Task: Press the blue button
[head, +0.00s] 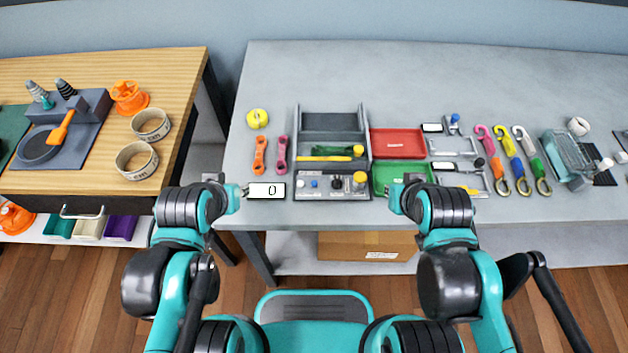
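A small blue button (314,183) sits on the panel (332,194) at the front of a grey organiser on the grey table. The panel also carries a white knob, a black knob and a yellow round button (360,177). A white display (267,191) reading 0 stands left of the panel. My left gripper (244,190) is at the display's left end, apart from the blue button. My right gripper (388,191) is right of the panel, over the green tray's left side. Both grippers are small and partly hidden by my wrists, so their fingers are unclear.
A red tray (398,143) and a green tray (384,175) lie right of the organiser. Orange and pink wrenches (282,153) and a yellow tape roll (257,119) lie left. Coloured carabiner straps (505,145) lie farther right. The table's back is clear.

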